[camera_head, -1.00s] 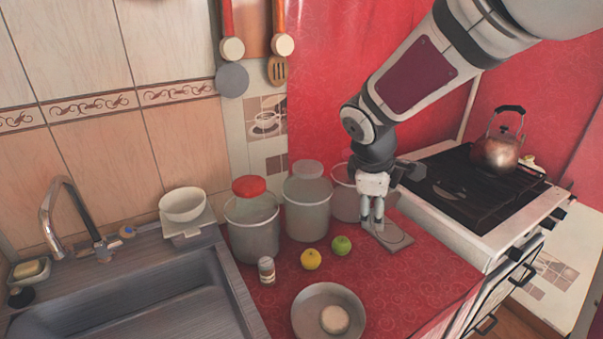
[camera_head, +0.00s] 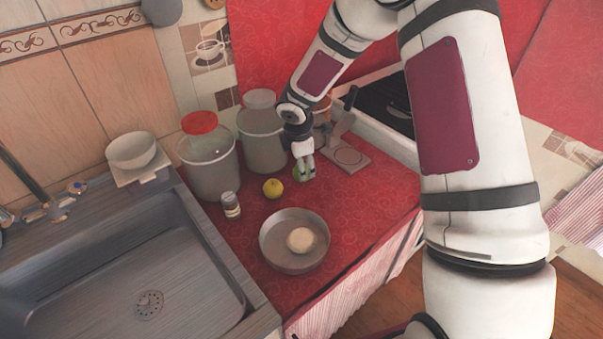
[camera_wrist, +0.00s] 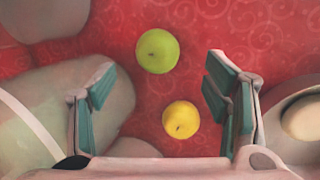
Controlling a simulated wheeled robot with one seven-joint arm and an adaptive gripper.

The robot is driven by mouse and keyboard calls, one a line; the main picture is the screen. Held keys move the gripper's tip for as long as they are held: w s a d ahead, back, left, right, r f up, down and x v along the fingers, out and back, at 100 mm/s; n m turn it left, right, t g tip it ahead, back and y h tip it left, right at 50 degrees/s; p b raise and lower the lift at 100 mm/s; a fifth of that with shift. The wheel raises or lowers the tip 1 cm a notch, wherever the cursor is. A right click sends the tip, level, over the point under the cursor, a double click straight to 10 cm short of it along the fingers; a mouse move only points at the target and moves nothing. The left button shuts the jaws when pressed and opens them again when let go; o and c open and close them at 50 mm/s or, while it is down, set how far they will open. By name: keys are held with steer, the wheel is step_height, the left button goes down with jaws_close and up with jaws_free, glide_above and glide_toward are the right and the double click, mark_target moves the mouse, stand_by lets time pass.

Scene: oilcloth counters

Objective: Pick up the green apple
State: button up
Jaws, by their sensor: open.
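The green apple (camera_wrist: 157,51) lies on the red patterned counter, just beyond the fingertips and between their lines in the wrist view. In the head view the green apple (camera_head: 298,174) is mostly hidden behind my fingers. My gripper (camera_head: 305,175) is open and empty, pointing down over the apple. In the wrist view my gripper (camera_wrist: 160,85) shows its two green-padded fingers wide apart. A yellow fruit (camera_wrist: 181,119) lies close to the green apple, also between the fingers in that view; it also shows in the head view (camera_head: 273,188).
A metal bowl (camera_head: 270,255) with a round pale item (camera_head: 300,240) stands in front. A red-lidded container (camera_head: 208,165), a second container (camera_head: 262,145) and a small jar (camera_head: 231,205) stand to the left and behind. A sink (camera_head: 150,270) is at left, a stove (camera_head: 385,110) behind right.

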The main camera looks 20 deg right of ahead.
steer(key=shift+x, duration=3.35)
steer(key=shift+w+a, duration=0.1)
steer(key=shift+w, duration=0.05)
steer(key=shift+c, duration=0.2)
steer(key=c, duration=1.2)
